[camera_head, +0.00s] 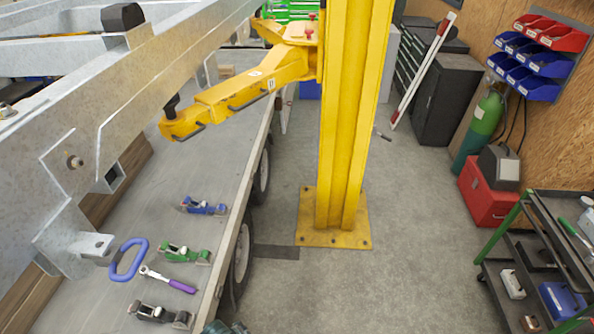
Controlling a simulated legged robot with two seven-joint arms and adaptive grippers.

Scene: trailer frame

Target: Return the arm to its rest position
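A yellow lift column (345,130) stands on a yellow base plate (350,240) bolted to the floor. Its yellow arm (245,90) reaches left from the column, over the trailer bed. The arm's free end (185,125) is beside the grey metal trailer frame (125,100), with a black pad standing up on it close under the frame. I cannot tell whether the pad touches the frame. Neither of my grippers can be made out. A small dark green shape at the bottom edge is cut off and unclear.
The trailer bed (165,180) carries a blue ring handle (129,259), a purple-handled ratchet (168,280) and blue, green and black clamp-like tools. A tool cart (535,250), red box (487,195) and green cylinder (485,122) stand right.

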